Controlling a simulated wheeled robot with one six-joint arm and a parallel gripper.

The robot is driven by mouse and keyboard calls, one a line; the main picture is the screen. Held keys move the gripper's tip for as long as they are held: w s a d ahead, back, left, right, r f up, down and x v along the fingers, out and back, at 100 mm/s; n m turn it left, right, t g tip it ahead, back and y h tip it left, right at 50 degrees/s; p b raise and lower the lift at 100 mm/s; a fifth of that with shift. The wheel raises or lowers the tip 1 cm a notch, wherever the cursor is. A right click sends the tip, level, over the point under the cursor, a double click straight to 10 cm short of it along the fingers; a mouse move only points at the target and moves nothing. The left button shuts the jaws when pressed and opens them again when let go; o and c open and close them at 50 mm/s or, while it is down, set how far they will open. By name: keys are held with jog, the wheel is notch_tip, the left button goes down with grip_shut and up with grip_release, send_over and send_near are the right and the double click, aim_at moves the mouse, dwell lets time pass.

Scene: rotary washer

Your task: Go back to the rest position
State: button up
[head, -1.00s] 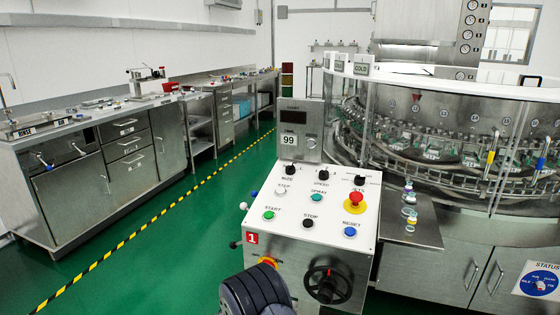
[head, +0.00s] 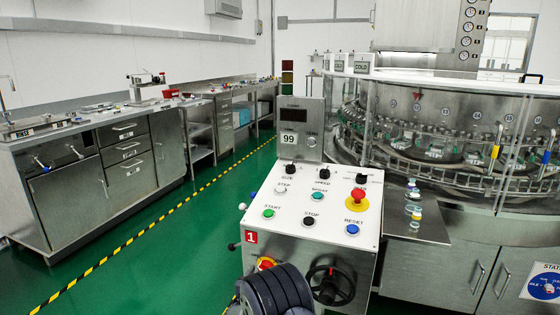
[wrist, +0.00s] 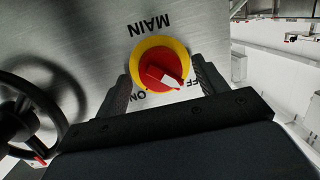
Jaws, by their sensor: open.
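The red rotary main switch (wrist: 158,68) on its yellow ring sits on the grey metal front of the control console. It also shows in the head view (head: 266,263), partly covered by my arm. My gripper (wrist: 164,84) is open, with one finger on each side of the knob in the wrist view. I cannot tell whether the fingers touch it. The knob's white mark points to the lower right, near the partly hidden "OFF" label. In the head view my dark arm rises from the bottom edge and hides the fingertips.
A black handwheel (head: 329,285) sticks out just right of the switch; it also shows in the wrist view (wrist: 25,115). The white button panel (head: 312,205) is above. The washer (head: 445,130) stands right. Green floor is clear to the left.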

jog(key=shift+s+a+f+m+t+y+b, duration=0.15)
jog(key=shift+s+m+t+b, duration=0.15)
jog(key=shift+m+b, duration=1.6)
jog(key=shift+s+d+m+t+y+b, duration=0.1)
jog(key=shift+s+m+t+y+b, duration=0.2)
jog(key=shift+m+b, duration=1.6)
jog(key=shift+s+a+f+m+t+y+b, duration=0.15)
jog(key=shift+m+t+b, duration=0.25)
jog(key=shift+m+b, duration=1.5)
jog(key=shift+d+n+b, duration=0.2)
jog(key=shift+n+b, duration=0.1)
jog(key=shift+n, duration=0.1)
